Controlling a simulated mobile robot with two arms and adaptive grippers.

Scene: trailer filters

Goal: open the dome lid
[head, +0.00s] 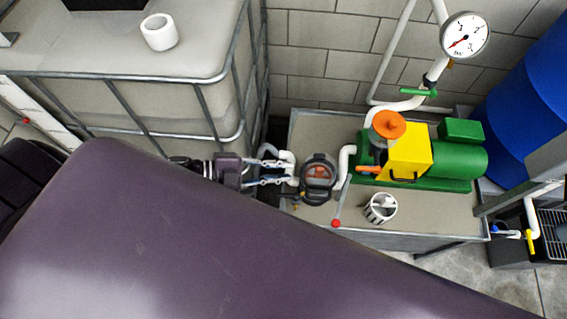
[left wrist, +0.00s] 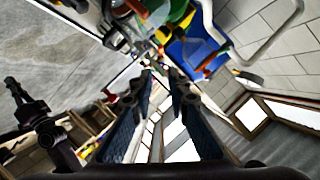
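The likely dome lid (head: 318,172) is a round, clear-looking cover with a dark rim and reddish parts showing inside. It looks closed and sits on the pipework left of the green pump. My left gripper (head: 284,171) comes in from the left, just left of this cover. Its fingers are spread, with nothing visibly held, and I cannot tell whether they touch anything. In the left wrist view its two dark blue fingers (left wrist: 161,76) also stand apart. The lid cannot be made out clearly there. My right gripper is in neither view.
A green pump (head: 462,160) with a yellow guard (head: 408,152) and orange cap (head: 389,124) stands on the bench (head: 400,226). A red-knobbed lever (head: 336,222) and striped cup (head: 381,208) are near the lid. A caged tank (head: 200,55) stands left, a gauge (head: 466,36) above.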

